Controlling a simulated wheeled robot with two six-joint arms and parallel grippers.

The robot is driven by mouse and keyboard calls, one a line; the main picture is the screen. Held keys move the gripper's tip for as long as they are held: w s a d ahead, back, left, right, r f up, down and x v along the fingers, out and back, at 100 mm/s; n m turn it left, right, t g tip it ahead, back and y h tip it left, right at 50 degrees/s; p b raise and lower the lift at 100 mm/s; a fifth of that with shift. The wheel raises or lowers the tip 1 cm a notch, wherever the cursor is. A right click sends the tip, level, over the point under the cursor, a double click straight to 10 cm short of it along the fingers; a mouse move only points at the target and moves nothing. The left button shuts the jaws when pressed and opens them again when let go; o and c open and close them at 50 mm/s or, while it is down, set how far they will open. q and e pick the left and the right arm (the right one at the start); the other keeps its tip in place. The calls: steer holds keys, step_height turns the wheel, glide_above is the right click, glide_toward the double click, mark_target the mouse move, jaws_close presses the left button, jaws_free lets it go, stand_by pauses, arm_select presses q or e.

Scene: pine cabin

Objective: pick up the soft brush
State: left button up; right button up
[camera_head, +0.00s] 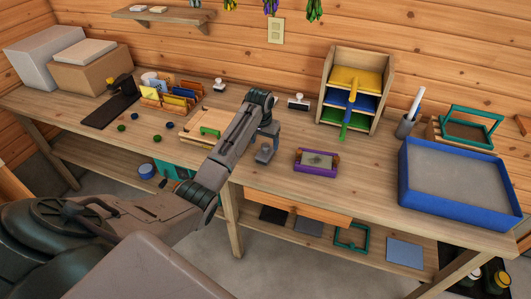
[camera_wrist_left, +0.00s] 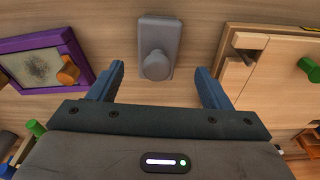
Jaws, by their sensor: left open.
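No thing in these frames is plainly a soft brush. A white stick-like thing (camera_head: 416,104) stands in a dark cup (camera_head: 405,127) at the back right; I cannot tell whether it is a brush. My left gripper (camera_head: 268,132) is over the middle of the bench, open and empty. In the left wrist view a grey block with a round knob (camera_wrist_left: 156,64) lies on the wood between and beyond the open fingers (camera_wrist_left: 160,84). The same block (camera_head: 265,153) shows below the gripper in the head view. My right gripper is out of view.
A purple-framed screen (camera_head: 301,162) and a wooden box with a green handle (camera_head: 196,139) flank the grey block. A rack with coloured trays (camera_head: 325,113) stands behind. A blue tray (camera_head: 404,196) fills the right end. Bare bench lies at the front.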

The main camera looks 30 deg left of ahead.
mark_target(265, 145)
arm_select(q)
steer(key=shift+d+f+p, duration=0.1)
steer(key=shift+f+p, duration=0.3)
steer(key=f+p, duration=0.1)
steer(key=f, duration=0.2)
steer(key=shift+w+d+f, duration=0.1)
steer(key=shift+w+f, duration=0.1)
steer(key=shift+f, duration=0.4)
steer(key=c, duration=1.1)
